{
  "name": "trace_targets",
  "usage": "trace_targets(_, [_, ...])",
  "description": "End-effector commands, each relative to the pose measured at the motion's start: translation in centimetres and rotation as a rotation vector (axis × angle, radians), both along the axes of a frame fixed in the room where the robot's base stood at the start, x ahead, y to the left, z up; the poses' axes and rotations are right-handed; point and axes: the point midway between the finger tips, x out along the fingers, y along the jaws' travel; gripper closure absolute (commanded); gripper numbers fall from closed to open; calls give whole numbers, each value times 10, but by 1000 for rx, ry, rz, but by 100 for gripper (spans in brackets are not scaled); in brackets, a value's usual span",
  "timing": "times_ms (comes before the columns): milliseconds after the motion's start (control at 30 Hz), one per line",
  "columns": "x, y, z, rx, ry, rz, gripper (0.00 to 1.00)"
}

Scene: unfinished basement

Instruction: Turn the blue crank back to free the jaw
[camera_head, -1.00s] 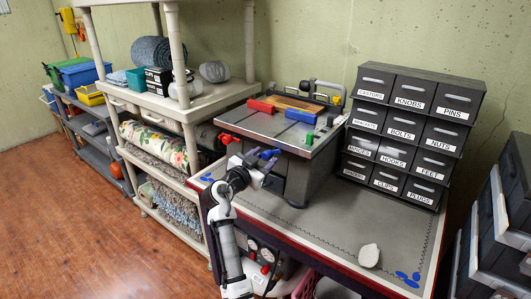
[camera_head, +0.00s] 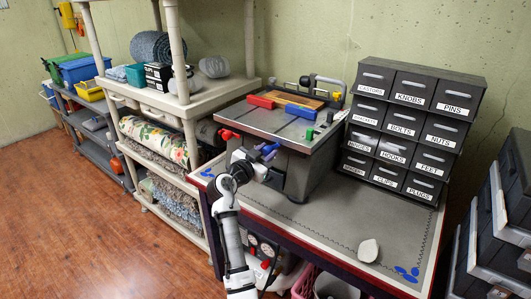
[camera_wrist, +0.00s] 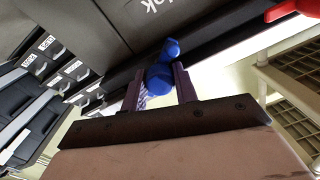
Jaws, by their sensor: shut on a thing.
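The blue crank (camera_head: 268,149) sticks out from the front of the grey bench machine. My gripper (camera_head: 262,163) is at it from the front and is shut on its knob. In the wrist view the blue crank's knob (camera_wrist: 160,77) lies between the two fingers of my gripper (camera_wrist: 160,88). On the machine's top lie a blue jaw (camera_head: 300,111) and a red jaw (camera_head: 261,101), close to a wooden strip (camera_head: 292,99). Whether the blue jaw touches the wood I cannot tell. A red crank (camera_head: 228,134) sits left of the blue one and also shows in the wrist view (camera_wrist: 293,10).
Labelled drawer units (camera_head: 405,130) stand right of the machine on the grey bench top (camera_head: 310,225). A pale lump (camera_head: 368,250) and blue ovals (camera_head: 407,273) lie near the front right. Cream shelving (camera_head: 195,112) stands close on the left. The wooden floor (camera_head: 80,220) is open.

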Motion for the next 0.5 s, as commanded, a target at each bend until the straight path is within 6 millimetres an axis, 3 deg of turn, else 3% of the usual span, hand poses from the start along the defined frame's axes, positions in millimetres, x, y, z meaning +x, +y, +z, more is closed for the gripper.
trace_targets(500, [0, 1, 3, -211, 145, 2, 94])
